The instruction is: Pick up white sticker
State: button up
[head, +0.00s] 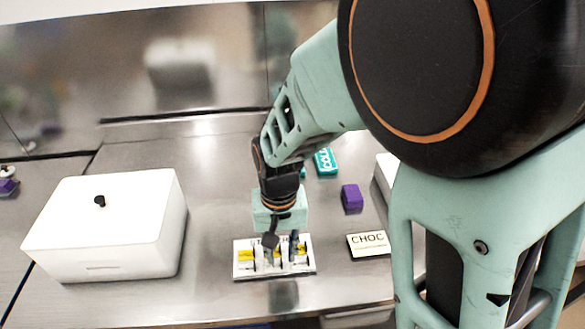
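My gripper (283,246) points down over a white rectangular piece (274,273) with yellow patches and dark parts on it. Its two dark fingers look apart, and I see nothing held between them. The fingers hide part of the white piece, and I cannot tell whether they touch it. A flat white label reading "CHOC" (369,245) lies on the metal counter to the right of my gripper. I cannot tell for sure which of these is the white sticker.
A large white box with a black knob (110,228) stands at the left. A purple block (352,198) and a teal block with white letters (326,161) lie behind the label. A white object (385,172) is partly hidden by my arm. The metal counter (215,215) is bare between box and gripper.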

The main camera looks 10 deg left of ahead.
aim_at(277, 266)
jog(key=shift+w+f, duration=0.1)
jog(key=shift+f, duration=1.25)
jog(key=shift+c, duration=0.4)
grip_shut()
jog(key=shift+r, duration=0.1)
